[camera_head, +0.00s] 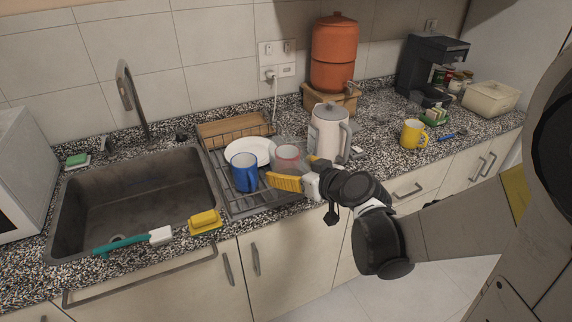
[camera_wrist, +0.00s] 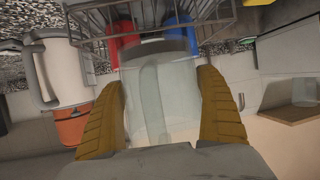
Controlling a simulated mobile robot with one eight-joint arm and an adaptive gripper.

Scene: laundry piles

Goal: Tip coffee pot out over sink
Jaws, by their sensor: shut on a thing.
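The coffee pot is a clear glass vessel (camera_wrist: 160,90) between the two yellow fingers of my gripper (camera_wrist: 162,80) in the wrist view. A pale handle shows through or against its glass. My gripper also shows in the head view (camera_head: 292,173), over the right part of the dish rack, with the see-through pot (camera_head: 287,157) hard to make out there. I cannot tell the pot's exact tilt or whether it touches the rack. The dark sink basin (camera_head: 135,210) is to the left of the rack and looks empty.
The dish rack (camera_head: 222,185) holds a blue mug (camera_head: 244,172), a white plate (camera_head: 262,147) and a red mug (camera_wrist: 122,35). A white kettle (camera_head: 328,132) stands close behind my gripper. A faucet (camera_head: 130,90), yellow sponge (camera_head: 205,221) and teal brush (camera_head: 122,243) are around the sink.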

